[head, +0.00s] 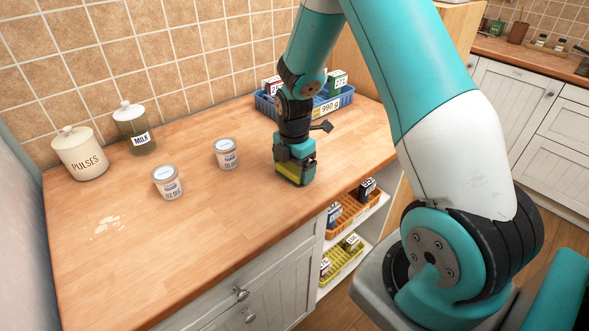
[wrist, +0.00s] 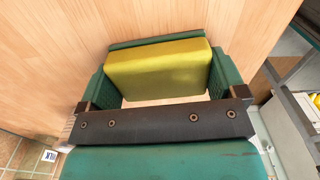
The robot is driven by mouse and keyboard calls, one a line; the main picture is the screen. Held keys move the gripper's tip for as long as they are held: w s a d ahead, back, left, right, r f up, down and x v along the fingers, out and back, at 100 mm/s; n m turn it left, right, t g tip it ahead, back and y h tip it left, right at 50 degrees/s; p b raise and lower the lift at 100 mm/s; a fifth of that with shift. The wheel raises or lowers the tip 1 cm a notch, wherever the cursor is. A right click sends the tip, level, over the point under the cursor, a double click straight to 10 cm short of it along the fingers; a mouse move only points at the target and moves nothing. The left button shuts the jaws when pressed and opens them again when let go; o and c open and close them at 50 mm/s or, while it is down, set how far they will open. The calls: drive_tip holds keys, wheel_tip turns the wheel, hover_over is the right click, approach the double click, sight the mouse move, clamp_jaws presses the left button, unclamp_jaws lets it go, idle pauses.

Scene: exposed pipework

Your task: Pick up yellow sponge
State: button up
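The yellow sponge (wrist: 158,70) is between the two green fingers of my gripper (wrist: 162,78) in the wrist view. Both fingers look flush against its sides, with a strip of wood showing between it and the gripper body. A green strip runs along its far edge. In the head view, my gripper (head: 296,166) is down at the worktop, right of the middle. Only a small yellow part of the sponge (head: 285,170) shows there; the rest is hidden. I cannot tell whether its underside touches the wood.
Two small tins (head: 167,182) (head: 226,153) stand left of my gripper on the wooden worktop (head: 130,250). A PULSES canister (head: 80,153) and a MILK jar (head: 135,130) stand farther left. A blue basket (head: 340,102) with boxes is behind. The front left worktop is clear except for a pale spill (head: 107,227).

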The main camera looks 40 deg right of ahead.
drive_tip(key=shift+c, duration=0.7)
drive_tip(key=shift+r, duration=0.6)
wheel_tip(320, 180, up, 19)
drive_tip(key=b, duration=0.1)
drive_tip(key=shift+o, duration=0.4)
drive_tip(key=shift+f, duration=0.1)
